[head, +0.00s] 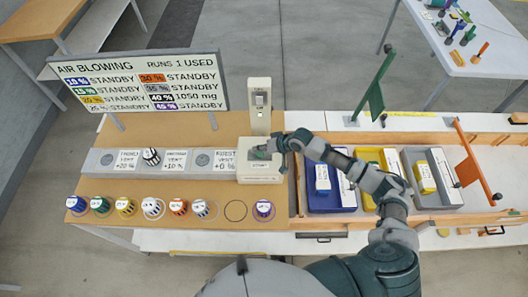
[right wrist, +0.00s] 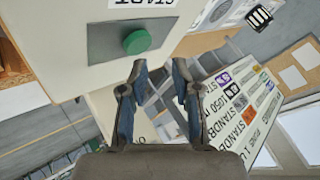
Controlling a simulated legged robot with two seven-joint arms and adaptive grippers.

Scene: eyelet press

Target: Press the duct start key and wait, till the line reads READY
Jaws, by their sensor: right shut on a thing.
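The green start key (right wrist: 137,42) sits on a grey plate on the cream duct unit (head: 260,172), beside a START label. In the head view the key (head: 258,153) is partly covered by my right gripper (head: 277,148). In the right wrist view the fingertips (right wrist: 160,72) are close to the key; I cannot tell whether they touch it. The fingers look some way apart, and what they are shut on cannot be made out. The AIR BLOWING board (head: 140,82) shows STANDBY on most lines and 1050 mg on one. My left gripper is not in view.
Several coloured caps (head: 125,206) stand in a row along the bench front, with one empty ring (head: 235,210). A grey vent panel (head: 190,161) lies behind them. Blue (head: 325,200), yellow and grey bins lie right of the unit. A green flag post (head: 375,88) stands behind.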

